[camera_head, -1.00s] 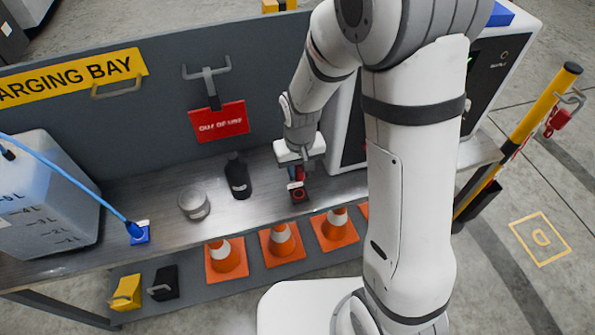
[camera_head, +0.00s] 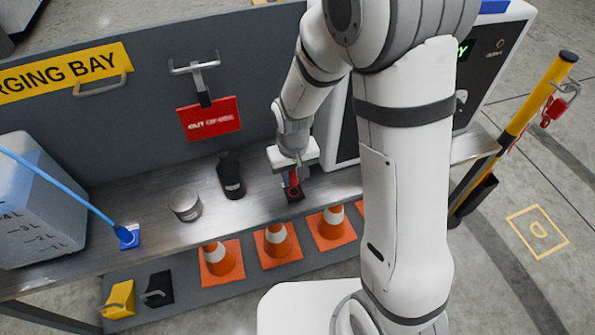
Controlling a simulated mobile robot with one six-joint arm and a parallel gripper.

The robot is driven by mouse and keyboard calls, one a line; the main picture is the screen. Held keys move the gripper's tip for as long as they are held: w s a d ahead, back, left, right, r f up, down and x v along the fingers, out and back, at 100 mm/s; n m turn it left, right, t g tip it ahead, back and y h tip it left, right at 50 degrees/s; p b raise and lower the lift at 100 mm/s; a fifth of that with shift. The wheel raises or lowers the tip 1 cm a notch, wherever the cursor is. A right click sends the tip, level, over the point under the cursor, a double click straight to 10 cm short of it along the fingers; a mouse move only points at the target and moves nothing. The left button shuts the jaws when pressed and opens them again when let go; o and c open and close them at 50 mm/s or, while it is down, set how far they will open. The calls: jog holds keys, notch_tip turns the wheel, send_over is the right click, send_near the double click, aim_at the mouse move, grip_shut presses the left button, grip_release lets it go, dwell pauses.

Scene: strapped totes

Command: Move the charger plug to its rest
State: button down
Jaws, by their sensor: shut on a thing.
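My gripper (camera_head: 292,172) points down over the metal bench, in front of the white machine. It is shut on a small red piece (camera_head: 293,183), which I take for the charger plug; its shape is partly hidden by the fingers. A small dark square base (camera_head: 295,195) lies on the bench right under it. I cannot tell whether the red piece touches this base or sits in it. A blue block (camera_head: 126,237) with a blue cable (camera_head: 62,183) lies on the bench at left.
A black bottle (camera_head: 231,178) and a round tin (camera_head: 185,206) stand left of my gripper. A red sign (camera_head: 208,119) hangs on the back panel. The white machine (camera_head: 342,130) is close on the right. Orange cones (camera_head: 277,243) stand on the shelf below.

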aim_at(294, 185)
jog(key=shift+f+b, duration=0.75)
jog(key=shift+f, duration=0.6)
jog(key=shift+s, duration=0.25)
jog(key=shift+f+b, duration=0.45)
jog(key=shift+f, duration=0.1)
dwell(0.9)
jog(key=c, duration=1.1)
grip_release()
jog(key=shift+o, duration=0.2)
notch_tip(294, 185, up, 8)
jog(key=shift+f+p, duration=0.1)
jog(key=shift+p, duration=0.75)
